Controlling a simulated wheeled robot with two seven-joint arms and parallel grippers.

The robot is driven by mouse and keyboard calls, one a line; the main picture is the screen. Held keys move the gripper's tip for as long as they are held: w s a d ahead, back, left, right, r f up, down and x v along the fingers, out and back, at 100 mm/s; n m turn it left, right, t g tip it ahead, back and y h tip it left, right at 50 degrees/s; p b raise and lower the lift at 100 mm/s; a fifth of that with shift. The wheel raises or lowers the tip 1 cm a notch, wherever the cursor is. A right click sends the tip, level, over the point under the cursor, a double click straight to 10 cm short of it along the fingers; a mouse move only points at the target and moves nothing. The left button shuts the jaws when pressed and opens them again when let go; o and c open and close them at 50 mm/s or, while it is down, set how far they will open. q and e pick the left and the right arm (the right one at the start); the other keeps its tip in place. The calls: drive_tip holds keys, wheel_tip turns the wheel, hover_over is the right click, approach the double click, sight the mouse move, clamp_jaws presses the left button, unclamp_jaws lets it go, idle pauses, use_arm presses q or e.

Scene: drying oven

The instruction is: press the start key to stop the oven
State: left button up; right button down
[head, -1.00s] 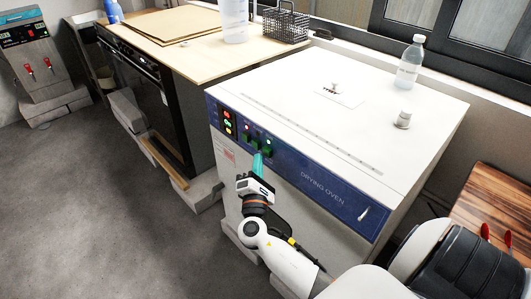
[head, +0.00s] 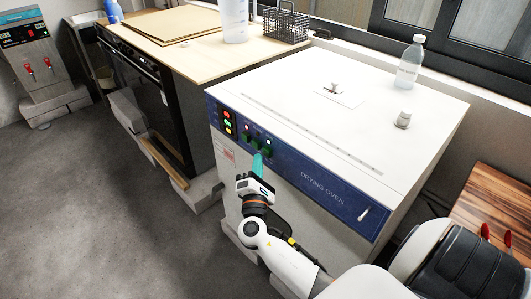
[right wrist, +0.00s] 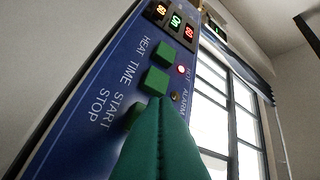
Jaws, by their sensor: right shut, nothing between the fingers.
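The white drying oven (head: 310,95) has a blue front panel (head: 290,175) with green keys and lit displays at its left end. In the right wrist view the green HEAT key (right wrist: 165,53) and TIME key (right wrist: 155,80) show clear. The green START/STOP key (right wrist: 134,114) is partly hidden behind my right gripper (right wrist: 170,105). My right gripper, also in the head view (head: 257,160), has teal fingers that are shut and empty. Its tips are at the key row by START/STOP; I cannot tell whether they touch the key. My left gripper is not in view.
A red HOT lamp (right wrist: 181,69) is lit; the ALARM lamp (right wrist: 175,95) looks dark. A bottle (head: 409,62) and a small capped jar (head: 403,119) stand on the oven top. A wooden bench (head: 190,45) stands at left. Open floor lies at lower left.

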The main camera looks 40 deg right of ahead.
drive_tip(key=shift+d, duration=0.1)
idle(0.3)
drive_tip(key=shift+d, duration=0.35)
drive_tip(key=shift+w+d, duration=0.1)
drive_tip(key=shift+d, duration=0.7)
idle(1.0)
drive_tip(key=shift+a, duration=0.1)
drive_tip(key=shift+a+b, duration=0.4)
drive_tip(key=shift+a, duration=0.75)
drive_tip(key=shift+a, duration=0.1)
drive_tip(key=a, duration=0.3)
drive_tip(key=a+b, duration=0.1)
drive_tip(key=shift+s+a, duration=0.3)
drive_tip(key=shift+a, duration=0.1)
